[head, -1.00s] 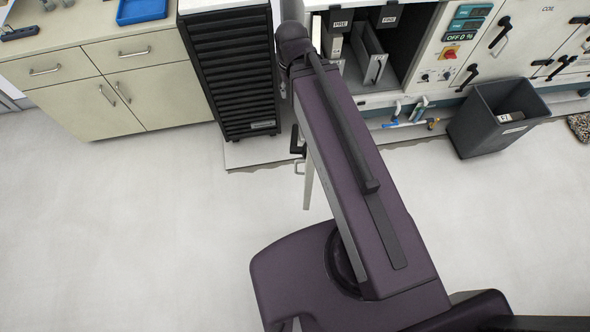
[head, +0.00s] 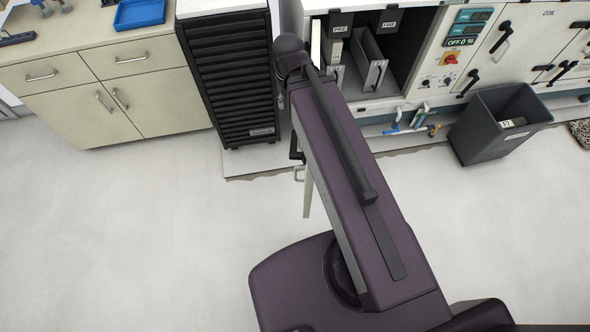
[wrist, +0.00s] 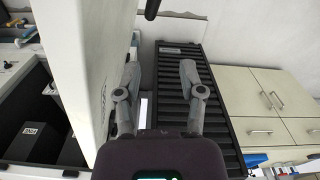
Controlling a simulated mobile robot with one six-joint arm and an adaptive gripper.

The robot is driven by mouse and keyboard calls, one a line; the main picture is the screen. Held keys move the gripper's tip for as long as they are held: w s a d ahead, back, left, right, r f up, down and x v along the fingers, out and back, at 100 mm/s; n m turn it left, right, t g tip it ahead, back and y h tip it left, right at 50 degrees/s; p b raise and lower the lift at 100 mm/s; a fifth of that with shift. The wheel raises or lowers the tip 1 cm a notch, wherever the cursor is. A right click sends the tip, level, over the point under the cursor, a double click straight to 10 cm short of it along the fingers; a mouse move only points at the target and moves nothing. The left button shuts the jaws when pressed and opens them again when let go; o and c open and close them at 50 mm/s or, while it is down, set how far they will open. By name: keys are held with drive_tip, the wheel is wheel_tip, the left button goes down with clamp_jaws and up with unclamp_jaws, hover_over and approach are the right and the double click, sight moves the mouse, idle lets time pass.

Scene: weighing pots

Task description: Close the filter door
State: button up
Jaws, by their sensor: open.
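The filter door is a pale panel standing open; in the wrist view the door (wrist: 82,50) fills the upper left. In the head view only a thin strip of the door (head: 308,192) shows left of my arm, which hides the rest. My gripper (wrist: 160,80) is open and empty, with its left finger close beside the door's face; I cannot tell whether they touch. In the head view my gripper is hidden behind my arm.
A black louvred unit (head: 228,75) stands left of the compartment, behind my gripper in the wrist view (wrist: 175,90). A beige cabinet (head: 100,85) is further left. The floor in front is clear.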

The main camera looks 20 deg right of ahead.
wheel_tip(320, 180, up, 16)
drive_tip(key=p, duration=1.5)
drive_tip(key=shift+f, duration=0.2)
